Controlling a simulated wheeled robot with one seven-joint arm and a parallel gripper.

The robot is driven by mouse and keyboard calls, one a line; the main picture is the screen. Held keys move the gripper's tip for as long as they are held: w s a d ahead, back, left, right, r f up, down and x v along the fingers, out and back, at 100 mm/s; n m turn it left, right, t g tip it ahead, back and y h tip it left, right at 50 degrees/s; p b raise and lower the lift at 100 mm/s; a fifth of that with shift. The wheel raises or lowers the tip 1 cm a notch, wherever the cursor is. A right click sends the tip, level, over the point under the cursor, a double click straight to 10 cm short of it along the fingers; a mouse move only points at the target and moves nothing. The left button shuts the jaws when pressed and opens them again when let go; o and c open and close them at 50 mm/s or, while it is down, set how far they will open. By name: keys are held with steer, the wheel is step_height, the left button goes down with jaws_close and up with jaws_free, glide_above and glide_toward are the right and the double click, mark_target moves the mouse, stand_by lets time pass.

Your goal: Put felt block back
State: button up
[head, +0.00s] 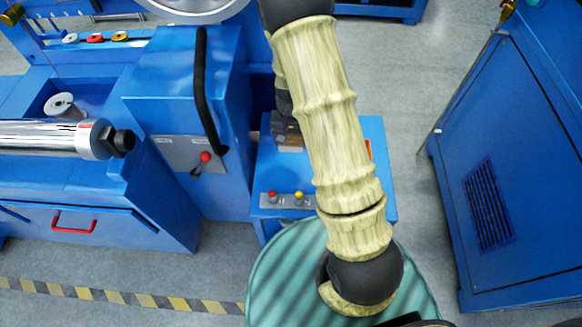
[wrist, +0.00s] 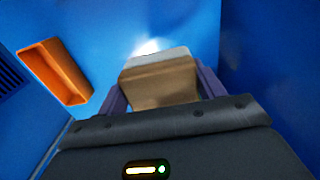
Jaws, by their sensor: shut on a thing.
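The felt block (wrist: 160,88) is a tan-brown block with a pale grey-white layer along its far edge. In the wrist view it sits between the two purple fingers of my gripper (wrist: 161,84), which is shut on it. In the head view the block (head: 290,148) shows as a small brown piece under my dark gripper (head: 286,136), over the blue stand (head: 378,190) beside the machine. My arm hides part of the stand. I cannot tell whether the block touches the surface beneath it.
An orange tray (wrist: 55,72) lies left of the block in the wrist view; its edge (head: 368,149) shows right of my arm in the head view.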

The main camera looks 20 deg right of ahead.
steer(key=b, duration=0.1)
glide_above(291, 163)
step_height(291, 163, down, 6)
steer(key=shift+f, duration=0.1)
stand_by(0.5)
steer(key=shift+f+b, duration=0.6)
steer(key=shift+f, duration=1.25)
steer(key=shift+f, duration=0.1)
steer(key=o, duration=0.9)
steer(key=shift+o, duration=0.2)
step_height(291, 163, up, 12)
steer(key=p, duration=0.2)
steer(key=shift+s+p, duration=0.1)
steer(key=shift+p, duration=0.3)
